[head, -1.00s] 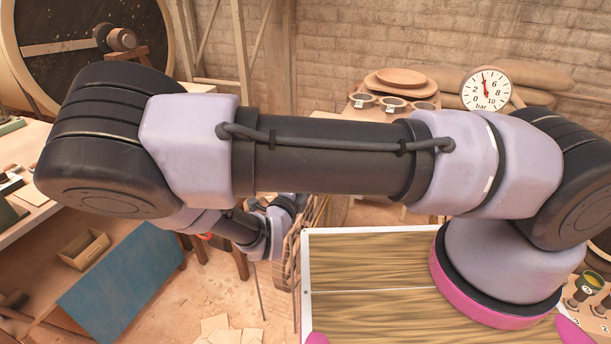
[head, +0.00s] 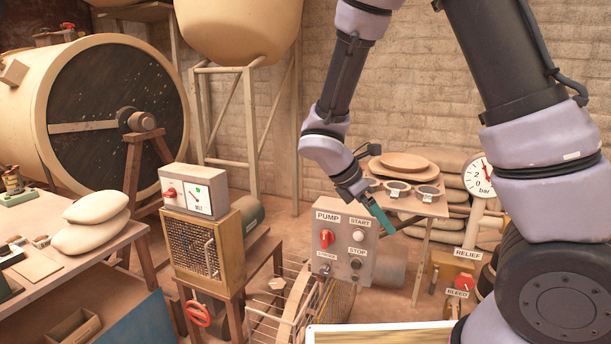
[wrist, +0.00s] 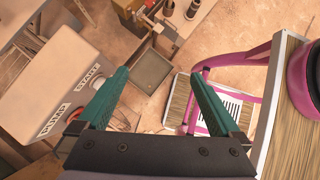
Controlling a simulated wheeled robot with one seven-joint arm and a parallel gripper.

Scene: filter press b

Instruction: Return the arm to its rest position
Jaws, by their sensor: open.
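My arm rises at the right of the head view, bends over at the top and comes down toward the middle. The pump box also shows at the left of the wrist view (wrist: 50,98), beside the left finger.
A pressure gauge (head: 479,178) and the relief and bleed controls (head: 459,270) stand at the right, partly behind my arm. A pink frame (wrist: 240,62) is right of my gripper.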

